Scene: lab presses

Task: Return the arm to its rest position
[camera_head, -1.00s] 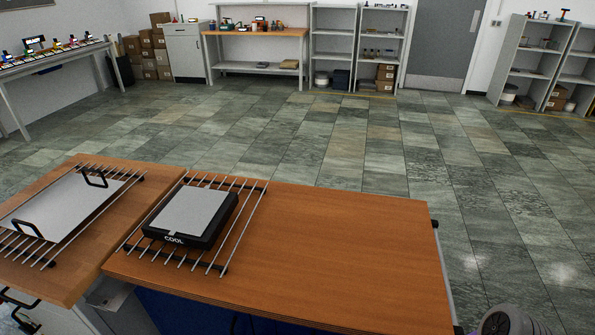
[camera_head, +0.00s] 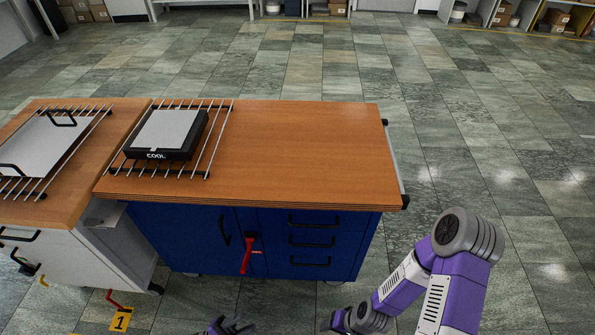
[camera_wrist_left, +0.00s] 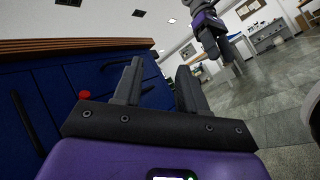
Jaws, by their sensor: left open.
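My left gripper (camera_head: 232,324) shows at the bottom edge of the head view, low on the floor side in front of the blue cabinet (camera_head: 190,240). In the left wrist view its two dark fingers (camera_wrist_left: 158,88) are apart with nothing between them. My right arm, purple and grey, comes in at the lower right of the head view and bends down and left. Its wrist (camera_head: 365,318) is near the bottom edge, and its fingers are too small and cut off to read. Part of that arm also shows at the top of the left wrist view (camera_wrist_left: 208,30).
A wooden worktop (camera_head: 290,150) tops the blue cabinet, with a black device marked COOL (camera_head: 165,135) on a wire rack. A metal plate (camera_head: 40,145) lies on another rack at left. A red handle (camera_head: 249,255) hangs on the cabinet front. Open tiled floor (camera_head: 480,120) lies right and behind.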

